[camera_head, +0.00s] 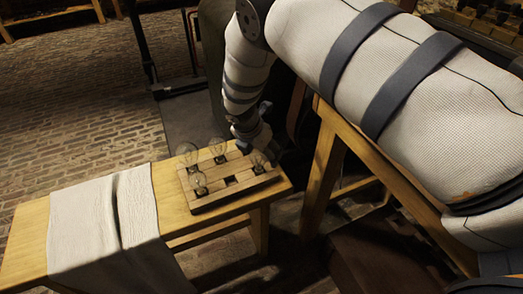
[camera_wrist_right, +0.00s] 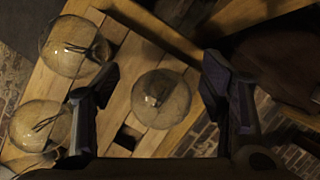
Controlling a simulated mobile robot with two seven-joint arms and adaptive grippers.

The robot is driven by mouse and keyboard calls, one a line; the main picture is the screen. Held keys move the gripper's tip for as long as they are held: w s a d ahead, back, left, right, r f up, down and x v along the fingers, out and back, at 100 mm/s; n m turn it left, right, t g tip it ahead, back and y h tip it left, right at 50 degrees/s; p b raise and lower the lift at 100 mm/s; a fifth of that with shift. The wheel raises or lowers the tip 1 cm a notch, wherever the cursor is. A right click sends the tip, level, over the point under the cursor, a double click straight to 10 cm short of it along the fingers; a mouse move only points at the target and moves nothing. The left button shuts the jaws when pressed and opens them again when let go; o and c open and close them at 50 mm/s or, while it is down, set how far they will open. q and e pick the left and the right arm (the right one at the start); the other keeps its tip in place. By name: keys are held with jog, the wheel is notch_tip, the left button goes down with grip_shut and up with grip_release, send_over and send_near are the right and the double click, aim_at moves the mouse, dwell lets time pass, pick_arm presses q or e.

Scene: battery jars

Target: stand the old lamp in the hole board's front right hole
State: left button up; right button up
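The wooden hole board (camera_head: 208,203) lies on the right end of the bench. Clear glass lamps stand in it: one at the far left (camera_head: 187,153), one at the far middle (camera_head: 217,148), one at the near left (camera_head: 198,183). Another lamp (camera_head: 259,160) is at the board's right end, below my right gripper (camera_head: 256,143); it also shows in the wrist view (camera_wrist_right: 162,98). There, the open fingers are on either side of this lamp, with gaps. I cannot tell which lamp is the old one, or whether this lamp is fully seated. My left gripper is out of view.
A square hole (camera_head: 231,180) near the board's middle is empty. A pale cloth (camera_head: 105,222) drapes over the bench (camera_head: 22,245) left of the board. My right arm covers the upper right of the head view. A wooden trestle (camera_head: 322,165) stands right of the bench.

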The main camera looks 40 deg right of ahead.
jog(key=v, duration=1.2)
jog(key=s+a+f+m+g+y+p, duration=0.15)
jog(key=s+f+m, duration=0.25)
jog(key=s, duration=0.4)
jog(key=s+a+f+m+g+y+p, duration=0.1)
jog(key=s+a+f+m+p, duration=0.25)
jog(key=s, duration=0.45)
jog(key=s+a+f+m+g+y+p, duration=0.1)
jog(key=s+a+f+m+y+p, duration=0.2)
jog(key=s, duration=0.4)
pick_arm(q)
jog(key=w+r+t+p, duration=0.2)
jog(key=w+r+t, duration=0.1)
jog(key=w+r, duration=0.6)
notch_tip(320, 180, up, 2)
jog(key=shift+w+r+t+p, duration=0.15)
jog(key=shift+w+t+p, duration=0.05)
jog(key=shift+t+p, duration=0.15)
pick_arm(e)
jog(key=s+d+r+m+h, duration=0.1)
jog(key=s+r+m, duration=0.2)
jog(key=s+m, duration=0.9)
jog(key=s, duration=0.9)
jog(key=shift+s+r, duration=0.15)
jog(key=shift+s, duration=0.25)
jog(key=shift+d+g, duration=0.1)
jog(key=shift+g, duration=0.15)
